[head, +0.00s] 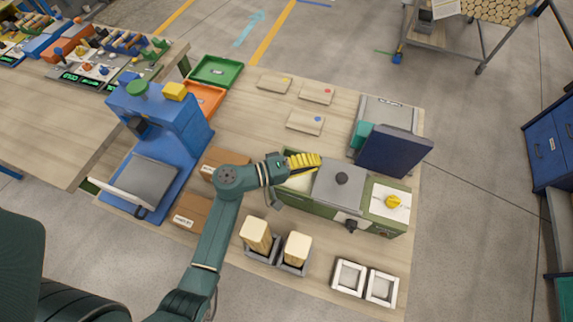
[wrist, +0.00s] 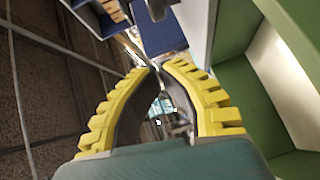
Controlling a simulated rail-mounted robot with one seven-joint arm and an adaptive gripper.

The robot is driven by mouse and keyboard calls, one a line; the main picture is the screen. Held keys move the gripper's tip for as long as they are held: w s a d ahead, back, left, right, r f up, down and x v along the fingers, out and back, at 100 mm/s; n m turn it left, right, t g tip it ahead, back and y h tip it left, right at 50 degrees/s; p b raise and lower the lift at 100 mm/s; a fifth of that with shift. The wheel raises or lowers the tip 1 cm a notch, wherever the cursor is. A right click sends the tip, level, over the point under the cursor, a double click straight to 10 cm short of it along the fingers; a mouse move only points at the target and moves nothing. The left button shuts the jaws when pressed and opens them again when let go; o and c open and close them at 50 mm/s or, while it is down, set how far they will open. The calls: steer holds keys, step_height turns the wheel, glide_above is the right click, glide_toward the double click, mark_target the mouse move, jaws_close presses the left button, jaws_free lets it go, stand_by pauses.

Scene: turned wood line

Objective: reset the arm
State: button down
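My gripper (head: 304,161) has yellow ribbed fingers. It is at the left end of the green machine (head: 376,223), by its light-coloured left section. From the head view I cannot tell whether it touches the machine. In the wrist view the two fingers of my gripper (wrist: 158,67) curve together and their tips meet or nearly meet. Nothing shows held between them. My dark green arm reaches up from the lower left over the table.
The machine has a raised dark blue panel (head: 394,151) behind it. A blue press (head: 163,130) stands left. Two wood blocks (head: 256,236) (head: 297,249) in grey holders and two white frames (head: 349,276) (head: 381,287) sit in front. Flat boards (head: 306,122) lie behind on mostly bare tabletop.

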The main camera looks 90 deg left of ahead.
steer(key=f+v, duration=0.1)
steer(key=v, duration=0.8)
steer(key=shift+s+d+r, duration=0.2)
steer(key=shift+r, duration=0.3)
